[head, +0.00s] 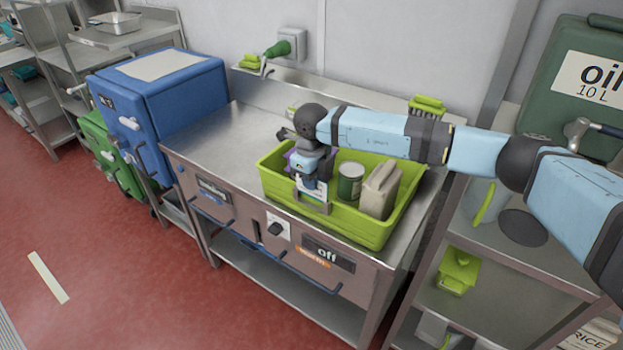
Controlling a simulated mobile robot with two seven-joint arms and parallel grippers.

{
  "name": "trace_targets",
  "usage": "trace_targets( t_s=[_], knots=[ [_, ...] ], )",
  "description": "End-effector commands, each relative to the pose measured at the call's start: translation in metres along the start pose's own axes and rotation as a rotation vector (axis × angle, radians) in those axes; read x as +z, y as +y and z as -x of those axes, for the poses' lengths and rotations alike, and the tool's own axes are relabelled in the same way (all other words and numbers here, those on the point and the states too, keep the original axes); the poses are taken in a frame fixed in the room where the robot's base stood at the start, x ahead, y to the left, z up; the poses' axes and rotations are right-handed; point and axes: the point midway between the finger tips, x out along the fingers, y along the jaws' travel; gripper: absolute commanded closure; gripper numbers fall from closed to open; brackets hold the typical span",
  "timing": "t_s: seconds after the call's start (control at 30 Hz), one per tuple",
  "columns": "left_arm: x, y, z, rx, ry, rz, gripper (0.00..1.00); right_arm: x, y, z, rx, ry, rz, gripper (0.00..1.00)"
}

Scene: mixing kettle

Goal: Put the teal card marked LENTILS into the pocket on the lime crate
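The lime crate (372,232) stands on the steel counter, with a grey pocket (312,207) on its front wall. My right gripper (312,187) points down at this pocket, close against the front wall. A small pale card-like piece with some blue-teal shows at the gripper's fingertips and the pocket. Its lettering is too small to read, and I cannot tell how deep it sits. The gripper covers much of it, and whether the fingers are closed on it is unclear. My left gripper is not in view.
Inside the crate are a green-and-white tin (350,184), a beige container (380,190) and a partly hidden purple item (291,159). A blue cabinet (165,100) stands left. A green oil container (575,90) stands right. The counter left of the crate (225,135) is clear.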

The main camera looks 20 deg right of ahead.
Motion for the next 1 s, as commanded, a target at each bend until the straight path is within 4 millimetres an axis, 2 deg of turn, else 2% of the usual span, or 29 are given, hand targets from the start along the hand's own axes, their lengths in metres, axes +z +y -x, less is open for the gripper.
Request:
trace_targets(
  t_s=[0.6,1.0],
  knots=[
    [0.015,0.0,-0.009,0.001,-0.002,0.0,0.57,0.0,0.0,-0.023,0.0,0.0,0.0,1.0],
    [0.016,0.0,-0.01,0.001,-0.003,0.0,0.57,0.0,0.0,-0.023,0.0,0.0,0.0,1.0]
  ],
)
